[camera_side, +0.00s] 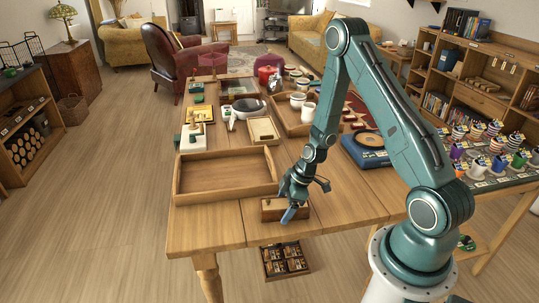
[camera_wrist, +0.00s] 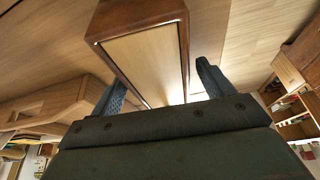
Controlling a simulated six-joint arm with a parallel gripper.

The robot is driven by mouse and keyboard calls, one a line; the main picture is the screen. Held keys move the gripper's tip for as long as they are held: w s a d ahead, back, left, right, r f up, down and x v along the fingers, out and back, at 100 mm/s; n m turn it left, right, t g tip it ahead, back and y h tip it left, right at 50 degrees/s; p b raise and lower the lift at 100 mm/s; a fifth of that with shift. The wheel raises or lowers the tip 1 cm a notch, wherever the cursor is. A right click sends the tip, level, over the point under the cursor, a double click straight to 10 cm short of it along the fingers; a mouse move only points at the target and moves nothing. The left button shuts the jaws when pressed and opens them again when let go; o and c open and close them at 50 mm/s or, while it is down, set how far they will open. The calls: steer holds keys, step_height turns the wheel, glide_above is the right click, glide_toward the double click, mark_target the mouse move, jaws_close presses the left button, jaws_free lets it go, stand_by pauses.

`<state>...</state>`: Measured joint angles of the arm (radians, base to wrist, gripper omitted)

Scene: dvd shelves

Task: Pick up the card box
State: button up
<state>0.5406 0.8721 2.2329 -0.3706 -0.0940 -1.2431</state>
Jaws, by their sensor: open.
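The card box (camera_side: 271,210) is a small brown wooden box near the front edge of the table in the side view. In the wrist view the card box (camera_wrist: 145,55) shows a dark reddish-brown rim around a pale panel. My gripper (camera_side: 307,199) is at the box's right part in the side view, with one finger in front of it. In the wrist view my gripper (camera_wrist: 158,88) is open, with a finger on each side of the box. Gaps show beside the box, more clearly at the right finger. The near end of the box is hidden by the gripper body.
A large empty wooden tray (camera_side: 225,190) lies just behind and left of the box. A blue record player (camera_side: 366,150) stands to the right. Mugs, a tray and small goods fill the table's back. Bare tabletop (camera_side: 345,205) lies right of the box.

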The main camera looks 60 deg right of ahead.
mark_target(284, 203)
steer(key=c, duration=1.2)
steer(key=shift+c, duration=0.2)
steer(key=shift+r, duration=0.1)
step_height(284, 203, up, 20)
stand_by(0.6)
